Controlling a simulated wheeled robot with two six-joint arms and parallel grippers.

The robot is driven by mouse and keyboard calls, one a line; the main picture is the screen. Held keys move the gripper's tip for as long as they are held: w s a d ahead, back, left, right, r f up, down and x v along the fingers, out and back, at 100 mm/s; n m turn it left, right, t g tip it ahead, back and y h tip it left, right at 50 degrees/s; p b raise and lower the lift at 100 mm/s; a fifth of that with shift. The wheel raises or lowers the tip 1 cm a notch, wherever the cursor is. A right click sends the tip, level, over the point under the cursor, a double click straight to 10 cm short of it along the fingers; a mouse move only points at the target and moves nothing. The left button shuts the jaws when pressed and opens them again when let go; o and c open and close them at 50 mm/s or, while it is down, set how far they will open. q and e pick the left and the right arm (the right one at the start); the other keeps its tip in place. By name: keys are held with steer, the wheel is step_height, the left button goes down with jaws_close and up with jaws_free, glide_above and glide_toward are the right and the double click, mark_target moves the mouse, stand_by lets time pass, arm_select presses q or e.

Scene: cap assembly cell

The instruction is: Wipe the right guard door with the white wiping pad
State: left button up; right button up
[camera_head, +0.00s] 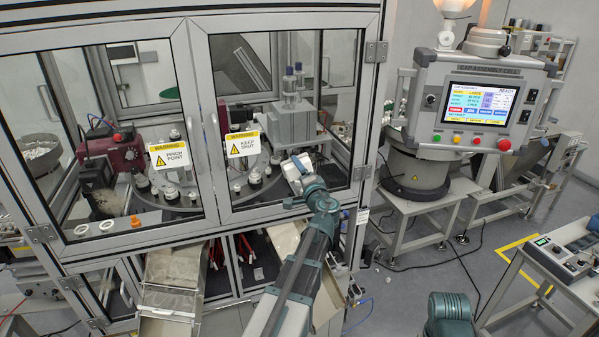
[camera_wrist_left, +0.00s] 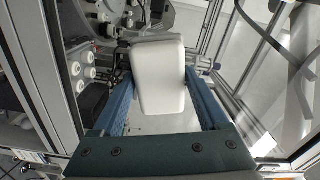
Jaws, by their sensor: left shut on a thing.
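My left gripper (camera_head: 303,176) is in front of the lower right part of this door. It is shut on the white wiping pad (camera_wrist_left: 158,75), a rounded white block held between the two blue fingers in the left wrist view. The pad also shows in the head view (camera_head: 293,171), partly hidden by the gripper. I cannot tell whether the pad touches the pane. My right gripper is out of view.
The left guard door (camera_head: 137,241) with a "pinch point" label stands beside it. A control panel (camera_head: 483,106) on an arm is to the right, above a bowl feeder (camera_head: 420,169). A metal chute (camera_head: 173,272) sticks out below the doors. A small bench (camera_head: 562,268) stands at lower right.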

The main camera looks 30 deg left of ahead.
mark_target(310, 169)
arm_select(q)
steer(key=shift+w, duration=0.15)
steer(key=shift+w+d, duration=1.15)
steer(key=shift+w, duration=0.05)
steer(key=shift+w+d, duration=1.2)
steer(key=shift+w, duration=0.05)
steer(key=shift+w, duration=0.1)
steer(key=shift+w+d, duration=1.05)
steer(key=shift+w, duration=0.25)
